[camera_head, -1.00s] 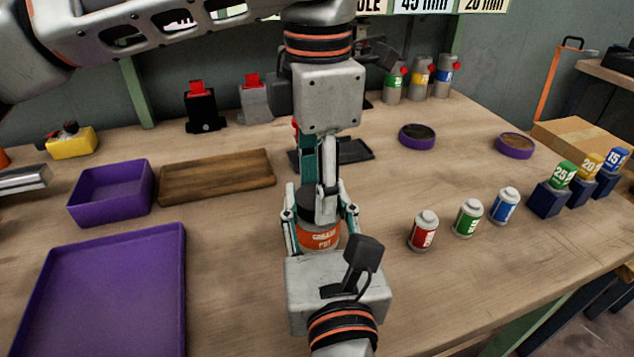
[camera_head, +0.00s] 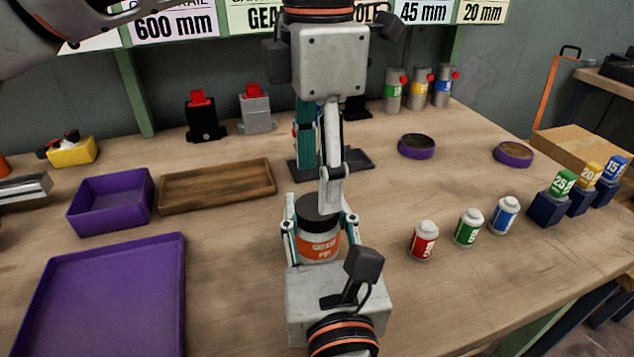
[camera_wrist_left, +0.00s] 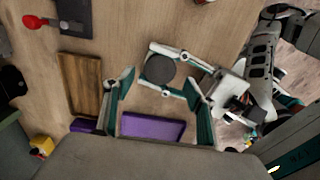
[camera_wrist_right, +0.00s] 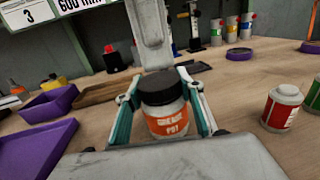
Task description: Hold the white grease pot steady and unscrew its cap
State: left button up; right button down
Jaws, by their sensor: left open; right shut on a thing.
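The white grease pot (camera_head: 318,243), with an orange label, stands upright on the bench. It also shows in the right wrist view (camera_wrist_right: 167,122). Its dark cap (camera_head: 316,214) sits on top and appears as a dark disc in the left wrist view (camera_wrist_left: 160,69). My right gripper (camera_head: 320,222) is shut on the pot's body, one finger on each side. My left gripper (camera_head: 324,185) points down from above, open and empty, with its fingers over the cap. One of its fingers overlaps the cap's edge in the head view.
A purple tray (camera_head: 180,300) and a purple bin (camera_head: 66,212) lie left, beside a wooden tray (camera_head: 215,187). Red (camera_head: 423,241), green (camera_head: 468,228) and blue (camera_head: 504,215) canisters stand right of the pot. A dark flat plate (camera_head: 358,159) lies behind.

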aim_at(317, 197)
pick_arm(q)
notch_tip(317, 197, up, 3)
jog(key=m, duration=0.4)
jog(key=shift+r, duration=0.1)
jog(key=shift+f+m, duration=0.2)
jog(key=shift+m, duration=0.1)
notch_tip(317, 197, down, 7)
jog(key=shift+f, duration=0.15)
jog(key=c, duration=1.2)
jog(key=shift+o, duration=0.2)
jog(key=n, duration=0.4)
jog(key=o, duration=1.2)
